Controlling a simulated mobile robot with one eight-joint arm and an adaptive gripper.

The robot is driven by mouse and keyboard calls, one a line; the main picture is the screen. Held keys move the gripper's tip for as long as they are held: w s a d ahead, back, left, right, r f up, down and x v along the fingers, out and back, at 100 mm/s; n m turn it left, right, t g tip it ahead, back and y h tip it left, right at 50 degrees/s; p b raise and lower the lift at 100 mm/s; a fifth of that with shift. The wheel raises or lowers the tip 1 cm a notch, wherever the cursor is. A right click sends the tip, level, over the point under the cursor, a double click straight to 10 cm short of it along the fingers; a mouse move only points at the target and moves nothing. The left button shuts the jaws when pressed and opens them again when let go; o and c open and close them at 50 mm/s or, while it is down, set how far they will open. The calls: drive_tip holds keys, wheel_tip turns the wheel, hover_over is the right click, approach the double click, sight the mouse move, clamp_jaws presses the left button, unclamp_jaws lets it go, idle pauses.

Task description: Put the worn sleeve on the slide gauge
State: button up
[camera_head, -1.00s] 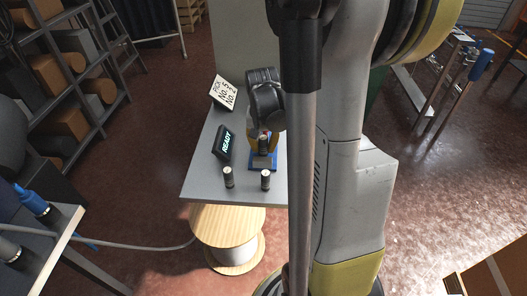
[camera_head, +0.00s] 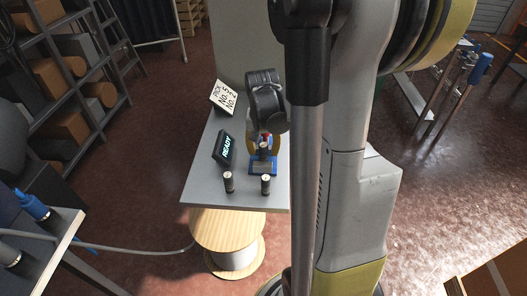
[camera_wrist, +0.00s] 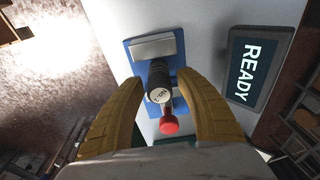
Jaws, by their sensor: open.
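The slide gauge (camera_head: 263,168) is a blue base with a pale metal plate, on the grey table; it also shows in the wrist view (camera_wrist: 154,46). A dark sleeve (camera_wrist: 159,75) with a pale, marked end stands on or over the gauge; its mark is too small to read surely. A red knob (camera_wrist: 168,124) is beside it. My gripper (camera_wrist: 158,82) is open, its yellow fingers on either side of this sleeve with gaps showing. Two similar sleeves stand upright in front of the gauge, one left (camera_head: 228,182) and one right (camera_head: 266,185). I cannot tell which sleeve is worn.
A display reading READY (camera_head: 222,148) stands left of the gauge, and a sign (camera_head: 223,97) starting with PICK stands behind it. The table (camera_head: 205,192) ends close in front of the two sleeves. Its front left corner is clear.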

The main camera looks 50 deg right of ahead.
sight(263, 148)
drive_tip(key=r+p, duration=0.1)
drive_tip(key=r, duration=0.2)
drive_tip(key=a+r+p, duration=0.1)
drive_tip(key=r, duration=0.2)
drive_tip(key=s+r+p, duration=0.1)
drive_tip(key=r, duration=0.3)
drive_tip(key=shift+a+r, duration=0.1)
drive_tip(key=shift+a, duration=0.1)
drive_tip(key=s+a+r+n+t, duration=0.1)
drive_tip(key=a+r+n+t, duration=0.1)
drive_tip(key=a, duration=0.6)
drive_tip(key=s+a+r+n+t+y, duration=0.1)
drive_tip(key=a+n, duration=0.3)
drive_tip(key=a, duration=0.4)
drive_tip(key=s+a+r+n+t, duration=0.2)
drive_tip(key=a+r+n+t, duration=0.1)
drive_tip(key=a, duration=0.5)
drive_tip(key=shift+s+a+r+n, duration=0.2)
drive_tip(key=shift+s+r+n, duration=0.05)
drive_tip(key=shift+s+n, duration=0.15)
